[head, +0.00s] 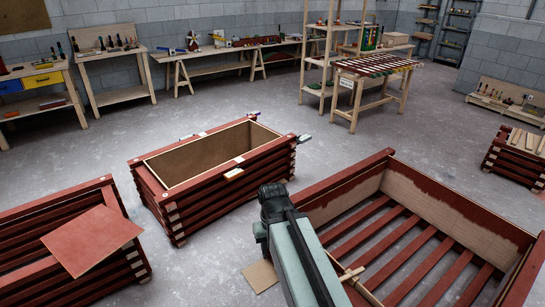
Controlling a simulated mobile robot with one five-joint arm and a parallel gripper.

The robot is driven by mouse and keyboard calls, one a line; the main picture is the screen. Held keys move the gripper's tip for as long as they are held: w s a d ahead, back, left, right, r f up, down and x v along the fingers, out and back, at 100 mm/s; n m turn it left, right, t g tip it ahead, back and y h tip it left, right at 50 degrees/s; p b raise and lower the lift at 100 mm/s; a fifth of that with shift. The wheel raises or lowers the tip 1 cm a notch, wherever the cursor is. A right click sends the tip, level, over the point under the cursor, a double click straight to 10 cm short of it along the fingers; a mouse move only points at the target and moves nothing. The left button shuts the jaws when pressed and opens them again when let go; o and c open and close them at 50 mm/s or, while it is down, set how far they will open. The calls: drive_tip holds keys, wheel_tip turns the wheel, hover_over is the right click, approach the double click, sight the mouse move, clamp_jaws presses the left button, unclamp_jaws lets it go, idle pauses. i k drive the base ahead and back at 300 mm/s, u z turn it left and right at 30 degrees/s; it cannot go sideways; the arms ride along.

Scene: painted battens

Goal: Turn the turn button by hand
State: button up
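I cannot make out a turn button for certain. A small pale wooden piece (234,173) lies on the near long rim of the middle red-slatted crate (212,202), which could be it, but it is too small to tell. Another pale patch sits on the far rim of that crate. My arm reaches up from the bottom edge, and its dark joint stands in front of the gap between the middle crate and the large right crate (330,195). The fingers of my gripper do not show.
Pale crossed sticks (350,274) lie at the large crate's near left side. A square red panel (92,240) rests on the left crate (50,215). A flat tan piece (260,277) lies on the floor. Workbenches (212,62) line the back wall. Floor behind the crates is clear.

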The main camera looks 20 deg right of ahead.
sight(352, 274)
drive_tip(key=z, duration=0.4)
drive_tip(key=k, duration=1.25)
drive_tip(key=z, duration=0.45)
drive_tip(key=i, duration=0.95)
